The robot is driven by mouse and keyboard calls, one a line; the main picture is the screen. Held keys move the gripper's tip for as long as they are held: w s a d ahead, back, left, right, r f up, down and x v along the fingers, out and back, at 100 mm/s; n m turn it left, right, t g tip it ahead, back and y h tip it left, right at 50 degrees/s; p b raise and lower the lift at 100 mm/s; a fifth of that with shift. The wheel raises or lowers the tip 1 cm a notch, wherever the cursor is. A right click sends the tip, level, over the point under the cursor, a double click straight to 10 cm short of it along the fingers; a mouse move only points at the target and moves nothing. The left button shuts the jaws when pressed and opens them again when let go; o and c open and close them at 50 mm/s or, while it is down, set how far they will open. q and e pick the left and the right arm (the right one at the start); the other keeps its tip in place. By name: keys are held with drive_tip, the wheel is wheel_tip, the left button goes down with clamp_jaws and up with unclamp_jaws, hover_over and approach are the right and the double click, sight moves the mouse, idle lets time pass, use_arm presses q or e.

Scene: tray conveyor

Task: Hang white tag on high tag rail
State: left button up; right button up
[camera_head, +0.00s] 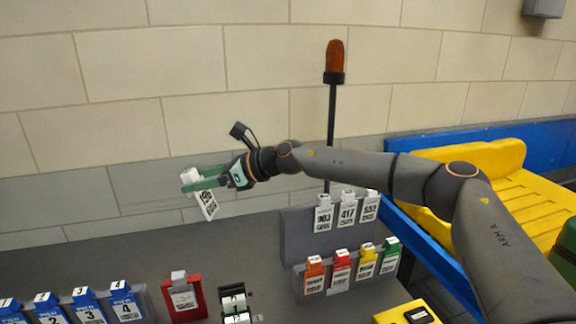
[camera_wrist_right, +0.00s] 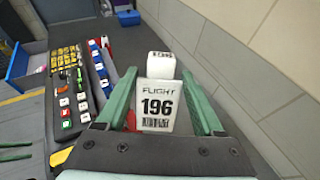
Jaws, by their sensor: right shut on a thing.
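The white tag (camera_head: 207,204) is printed FLIGHT 196, with a barcode and a white block at its top; it also shows in the right wrist view (camera_wrist_right: 157,105). My right gripper (camera_head: 204,181) is shut on it and holds it in the air near the wall, tilted in the head view. The high tag rail (camera_head: 300,226) is a grey upright panel to the right of the gripper and lower, with white tags (camera_head: 347,208) hanging along its top. Green fingers of my left gripper (camera_wrist_right: 15,151) show apart and empty at the left edge of the right wrist view.
A lower rail carries orange, red, yellow and green tags (camera_head: 341,270). Blue numbered tags (camera_head: 85,308), a red holder (camera_head: 183,298) and a black holder (camera_head: 234,303) stand in front. A beacon pole (camera_head: 332,118) rises behind my right arm. A yellow tray (camera_head: 490,165) lies right.

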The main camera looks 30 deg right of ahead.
drive_tip(key=w+d+f+m+t+h, duration=0.25)
drive_tip(key=d+m+h, duration=0.2)
drive_tip(key=d, duration=0.35)
drive_tip(key=w+d+f+m+t+h+p, duration=0.1)
drive_tip(key=d+m+t+h, duration=0.3)
drive_tip(key=d, duration=0.5)
drive_tip(key=w+d+f+m+t+h, duration=0.1)
drive_tip(key=w+d+f+m+h, duration=0.1)
drive_tip(key=d+m+h, duration=0.35)
drive_tip(key=n+p, duration=0.1)
drive_tip(key=n, duration=0.1)
hover_over(298, 213)
drive_tip(key=s+a, duration=0.1)
drive_tip(key=s, duration=0.1)
drive_tip(key=shift+h, duration=0.3)
drive_tip(key=shift+a+f+b, duration=0.1)
drive_tip(key=shift+f+b, duration=3.25)
drive_tip(key=shift+f, duration=1.15)
drive_tip(key=o, duration=1.4)
drive_tip(key=shift+f, duration=0.1)
